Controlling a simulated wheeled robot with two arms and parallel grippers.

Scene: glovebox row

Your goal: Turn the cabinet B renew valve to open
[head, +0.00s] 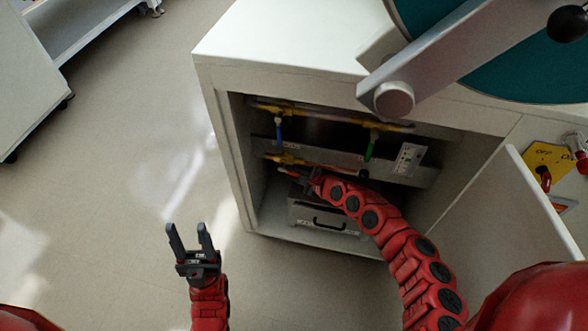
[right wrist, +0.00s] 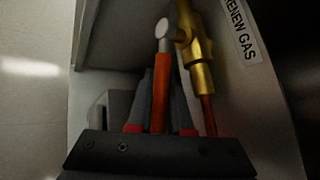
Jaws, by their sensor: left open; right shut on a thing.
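The renew valve is a brass fitting (right wrist: 197,62) with an orange lever (right wrist: 161,88), beside a "RENEW GAS" label (right wrist: 240,30) in the right wrist view. In the head view the orange lever (head: 287,171) shows small at the lower left inside the open cabinet (head: 222,75). My right gripper (head: 297,174) reaches into the cabinet. Its dark fingers are on both sides of the orange lever, shut on it. My arm hides part of the lower pipe. My left gripper (head: 188,228) is open and empty, over the floor left of and in front of the cabinet.
Above are a blue lever (head: 279,131) and a green lever (head: 371,146) on yellow fittings. A grey case (head: 320,222) with a handle sits below. The open door (head: 512,215) stands right of my right arm.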

